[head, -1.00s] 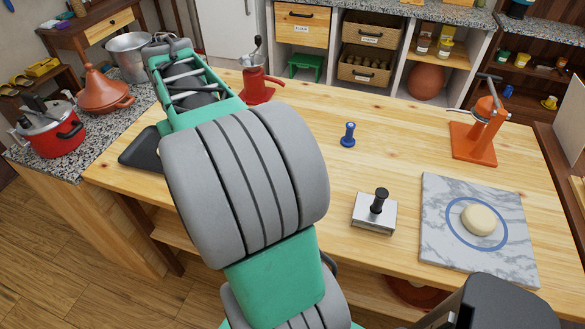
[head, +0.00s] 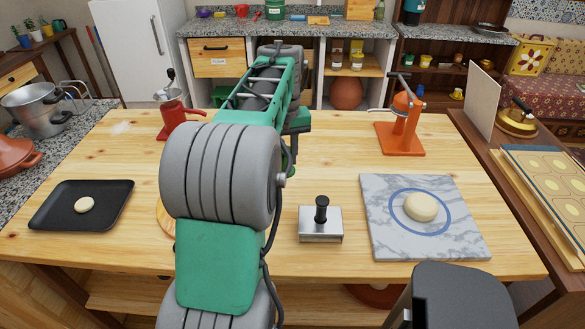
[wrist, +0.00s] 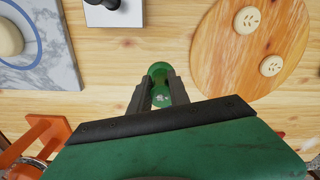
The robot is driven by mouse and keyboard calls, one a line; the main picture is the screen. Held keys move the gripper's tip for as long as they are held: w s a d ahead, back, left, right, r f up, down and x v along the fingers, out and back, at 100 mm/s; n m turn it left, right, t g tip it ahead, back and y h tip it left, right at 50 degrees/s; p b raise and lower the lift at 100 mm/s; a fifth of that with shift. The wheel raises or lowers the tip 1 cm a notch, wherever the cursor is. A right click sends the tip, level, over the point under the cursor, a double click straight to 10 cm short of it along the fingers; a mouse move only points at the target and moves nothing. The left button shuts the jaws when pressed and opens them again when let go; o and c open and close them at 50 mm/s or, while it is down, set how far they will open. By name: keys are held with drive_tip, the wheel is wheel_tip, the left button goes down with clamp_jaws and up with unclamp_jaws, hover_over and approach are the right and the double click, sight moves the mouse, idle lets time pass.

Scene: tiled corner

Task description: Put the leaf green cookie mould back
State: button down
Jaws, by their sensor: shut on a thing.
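The leaf green cookie mould (wrist: 159,72) is between the two fingers of my gripper (wrist: 160,88) in the wrist view. My gripper is shut on it, and its upper end sticks out past the fingertips. Wood tabletop shows around it. In the head view my arm covers the gripper and the mould. In the wrist view a round wooden board (wrist: 215,70) lies to the right of the mould, with two leaf-stamped cookies (wrist: 247,20) on it. How high the mould is above the table I cannot tell.
A metal press block (head: 321,224) and a marble slab (head: 378,235) with dough (head: 421,207) lie to the right. An orange press (head: 402,125) stands behind. A black tray (head: 55,215) with one cookie (head: 84,205) and a red grinder (head: 172,118) are left.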

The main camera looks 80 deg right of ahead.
drive_tip(key=d+f, duration=0.2)
drive_tip(key=f, duration=0.1)
drive_tip(key=d+f+p, duration=0.1)
drive_tip(key=d+f, duration=0.2)
drive_tip(key=shift+s+d+f, duration=0.15)
drive_tip(key=shift+d+f, duration=0.05)
drive_tip(key=shift+d, duration=0.05)
drive_tip(key=shift+f, duration=1.4)
drive_tip(key=shift+f, duration=0.2)
drive_tip(key=c, duration=1.2)
unclamp_jaws()
drive_tip(key=shift+c, duration=0.2)
drive_tip(key=shift+r, duration=0.1)
